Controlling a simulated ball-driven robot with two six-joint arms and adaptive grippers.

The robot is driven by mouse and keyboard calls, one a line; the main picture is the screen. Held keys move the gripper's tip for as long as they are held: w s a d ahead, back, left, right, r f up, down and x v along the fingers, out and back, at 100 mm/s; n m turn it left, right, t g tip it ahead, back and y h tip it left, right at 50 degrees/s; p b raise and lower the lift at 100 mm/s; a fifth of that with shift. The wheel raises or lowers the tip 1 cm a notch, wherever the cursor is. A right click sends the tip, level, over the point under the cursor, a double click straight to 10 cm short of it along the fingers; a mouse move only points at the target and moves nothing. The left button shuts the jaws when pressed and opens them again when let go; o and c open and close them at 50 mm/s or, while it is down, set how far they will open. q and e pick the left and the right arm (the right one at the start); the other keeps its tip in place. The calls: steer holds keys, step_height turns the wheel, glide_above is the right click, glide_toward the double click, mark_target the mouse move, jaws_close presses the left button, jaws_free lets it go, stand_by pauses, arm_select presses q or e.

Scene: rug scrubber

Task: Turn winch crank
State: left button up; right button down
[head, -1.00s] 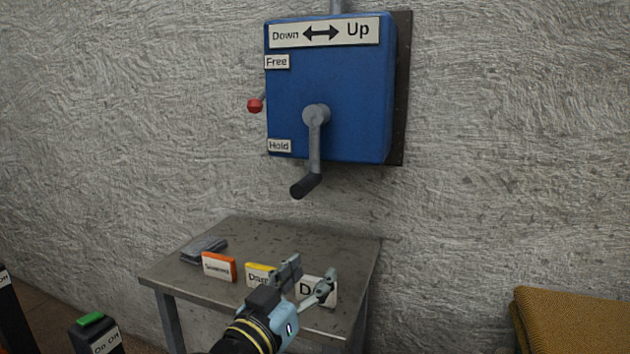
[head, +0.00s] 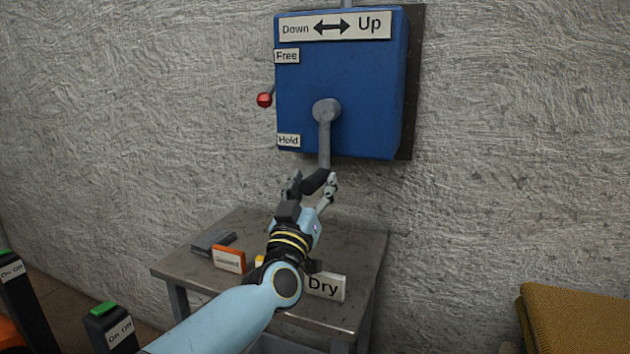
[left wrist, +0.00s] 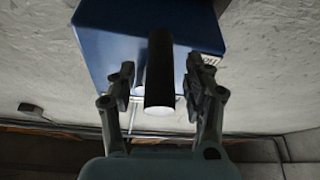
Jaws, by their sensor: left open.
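The winch is a blue box (head: 350,75) on the wall, with a grey crank (head: 325,140) hanging straight down from its hub. The crank's black handle (head: 316,182) points out from the wall at the crank's lower end. My left gripper (head: 311,189) is open, with one finger on each side of the handle. In the left wrist view the black handle (left wrist: 159,75) stands between the two open fingers (left wrist: 162,95), with a gap visible on both sides. A red-knobbed lever (head: 264,99) sits at the box's left side, between the Free and Hold labels. My right gripper is not in view.
A small metal table (head: 352,245) stands below the winch, with an orange sign (head: 229,259), a Dry sign (head: 325,286) and a dark item (head: 213,241) on it. On/off posts (head: 109,327) stand lower left. A brown rug (head: 575,315) is lower right.

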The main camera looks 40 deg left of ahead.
arm_select(q)
steer(key=shift+w+a+r, duration=0.15)
steer(key=shift+w+r, duration=0.05)
steer(key=shift+w, duration=0.3)
jaws_close()
